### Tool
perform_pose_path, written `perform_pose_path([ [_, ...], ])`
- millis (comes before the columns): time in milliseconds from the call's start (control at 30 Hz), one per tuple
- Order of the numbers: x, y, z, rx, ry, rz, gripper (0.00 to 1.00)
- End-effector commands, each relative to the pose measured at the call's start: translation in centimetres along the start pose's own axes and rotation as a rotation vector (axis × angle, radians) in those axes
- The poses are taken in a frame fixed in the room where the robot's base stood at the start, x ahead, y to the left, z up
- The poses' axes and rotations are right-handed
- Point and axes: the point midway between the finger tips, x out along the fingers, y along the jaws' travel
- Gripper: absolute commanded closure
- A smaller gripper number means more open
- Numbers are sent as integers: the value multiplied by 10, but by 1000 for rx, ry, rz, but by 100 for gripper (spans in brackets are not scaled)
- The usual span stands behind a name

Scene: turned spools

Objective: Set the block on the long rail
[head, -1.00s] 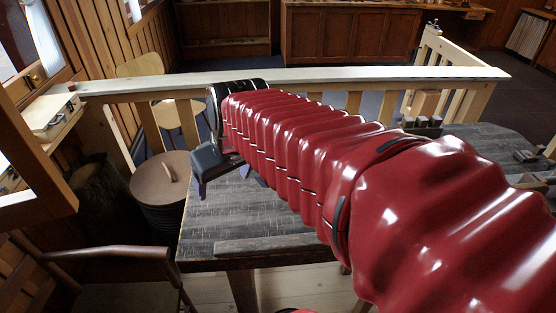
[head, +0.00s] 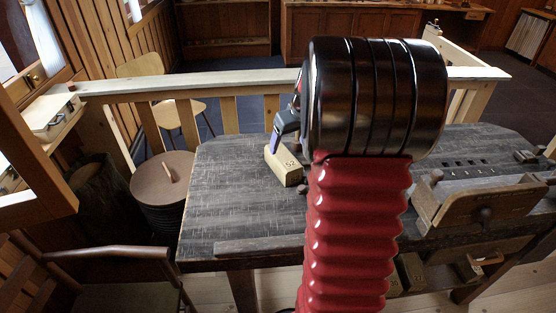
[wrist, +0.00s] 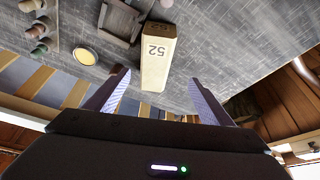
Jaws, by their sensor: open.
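The block (head: 284,166) is a pale wooden block marked 52, lying on the dark, worn workbench (head: 235,195) just left of my arm in the head view. The wrist view shows the block (wrist: 159,55) upside down, with its near end around the gap between my fingertips. My gripper (wrist: 158,75) is open, with a finger on either side of that end and clear space at both. In the head view my gripper (head: 287,122) is close above the block, mostly hidden by my dark wrist. The long rail (head: 230,78) is a pale wooden top rail running behind the bench.
A wooden vise-like fixture (head: 490,205) stands at the bench's right. A round-topped stool (head: 163,180) is left of the bench, and a chair (head: 110,270) is at front left. The visible left part of the long rail's top is clear. My arm hides part of the bench and rail.

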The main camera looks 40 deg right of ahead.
Motion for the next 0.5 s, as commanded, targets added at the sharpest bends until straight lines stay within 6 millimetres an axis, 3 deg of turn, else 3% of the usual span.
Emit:
perform_pose_path([
  [100, 6, 11, 1, 7, -1, 2, 25],
  [500, 10, 11, 0, 5, 0, 1, 25],
])
